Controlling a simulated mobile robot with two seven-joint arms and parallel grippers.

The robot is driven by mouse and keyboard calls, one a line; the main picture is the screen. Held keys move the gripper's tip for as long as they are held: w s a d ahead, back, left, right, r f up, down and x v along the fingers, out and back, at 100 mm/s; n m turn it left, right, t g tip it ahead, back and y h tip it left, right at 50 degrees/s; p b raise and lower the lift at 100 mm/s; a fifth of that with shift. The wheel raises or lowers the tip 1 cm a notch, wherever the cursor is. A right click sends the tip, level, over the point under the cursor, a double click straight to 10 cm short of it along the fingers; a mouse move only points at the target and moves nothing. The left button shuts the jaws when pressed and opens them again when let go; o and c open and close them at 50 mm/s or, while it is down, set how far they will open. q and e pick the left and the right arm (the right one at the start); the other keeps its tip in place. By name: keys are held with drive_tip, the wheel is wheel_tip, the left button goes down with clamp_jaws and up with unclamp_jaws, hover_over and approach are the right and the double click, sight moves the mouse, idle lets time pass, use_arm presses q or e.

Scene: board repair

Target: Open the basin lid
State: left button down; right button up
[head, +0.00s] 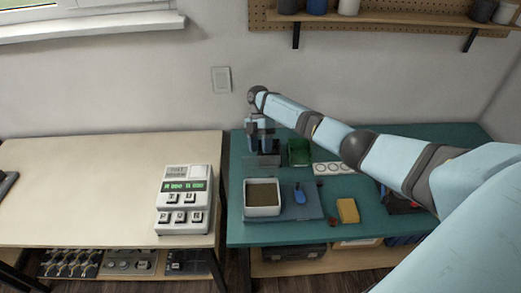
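The basin (248,202) is a small white square tub on the left part of the teal table, with a brown surface showing inside. A grey, see-through panel (249,162) stands behind it and may be its lid; I cannot tell whether it is hinged to the basin. My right gripper (263,146) points down at this panel, behind the basin. Its fingers are small and dark against the panel, so I cannot tell whether they are open or touching it. My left gripper is not in view.
On the teal table (360,235) are a blue mat (300,211) with a blue-handled tool (299,194), a yellow block (347,211), a green bin (298,152) and a white strip (330,169). A white keypad device (184,200) stands on the left table. My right arm covers the table's right part.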

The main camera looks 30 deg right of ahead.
drive_tip(key=v, duration=1.2)
drive_tip(key=shift+d+r, duration=0.25)
drive_tip(key=shift+w, duration=0.15)
